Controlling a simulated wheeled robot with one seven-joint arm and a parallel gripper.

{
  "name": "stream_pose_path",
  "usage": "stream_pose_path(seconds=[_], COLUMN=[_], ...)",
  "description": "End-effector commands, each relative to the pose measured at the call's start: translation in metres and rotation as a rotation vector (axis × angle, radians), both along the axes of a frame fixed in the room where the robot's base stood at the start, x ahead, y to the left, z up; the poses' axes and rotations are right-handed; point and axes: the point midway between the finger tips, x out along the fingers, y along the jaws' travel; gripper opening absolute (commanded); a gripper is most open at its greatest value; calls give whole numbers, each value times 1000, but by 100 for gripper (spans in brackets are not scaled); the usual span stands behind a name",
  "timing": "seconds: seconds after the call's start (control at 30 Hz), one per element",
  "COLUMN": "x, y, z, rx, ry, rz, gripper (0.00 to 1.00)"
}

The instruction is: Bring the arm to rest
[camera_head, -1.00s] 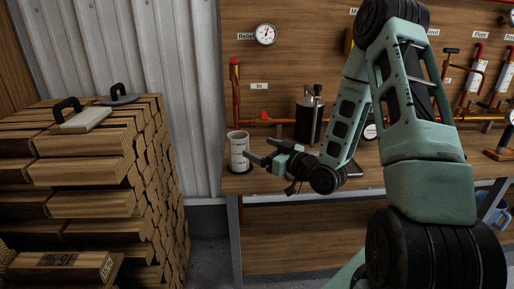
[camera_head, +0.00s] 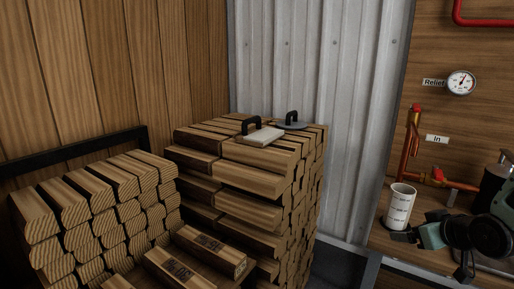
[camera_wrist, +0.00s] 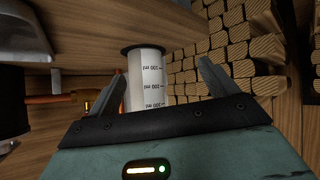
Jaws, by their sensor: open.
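My gripper (camera_head: 408,237) is at the right of the head view, partly cut off with the arm by the picture's edge. In the wrist view my gripper (camera_wrist: 163,72) has its two fingers spread wide apart, with nothing clamped between them. A white measuring cup (camera_head: 400,206) with dark volume marks stands upright on the wooden bench (camera_head: 385,243), close by the fingers. The cup also shows in the wrist view (camera_wrist: 146,82), between the fingers in the picture; I cannot tell whether they touch it.
Stacked firewood (camera_head: 250,185) fills the middle and lower left, with a light handled plate (camera_head: 262,136) and a dark round handled lid (camera_head: 291,123) on top. Copper pipework (camera_head: 411,145) and a gauge (camera_head: 461,83) are on the wooden panel right. A dark canister (camera_head: 492,190) stands beside the arm.

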Motion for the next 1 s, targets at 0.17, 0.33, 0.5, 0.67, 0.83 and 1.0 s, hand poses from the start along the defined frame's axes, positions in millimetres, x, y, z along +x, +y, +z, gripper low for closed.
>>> stream_pose_path(seconds=[0.17, 0.33, 0.5, 0.67, 0.83, 1.0], x=[-36, -78, -119, -147, -179, -228], y=[21, 42, 65, 109, 174, 228], z=[10, 22, 35, 69, 111, 152], rx=[-41, -22, 20, 15, -59, -156], ry=[254, 453, 612, 711, 769, 825], rz=[-79, -154, -198, -120, 78, 281], gripper=[85, 85, 85, 85, 85, 85])
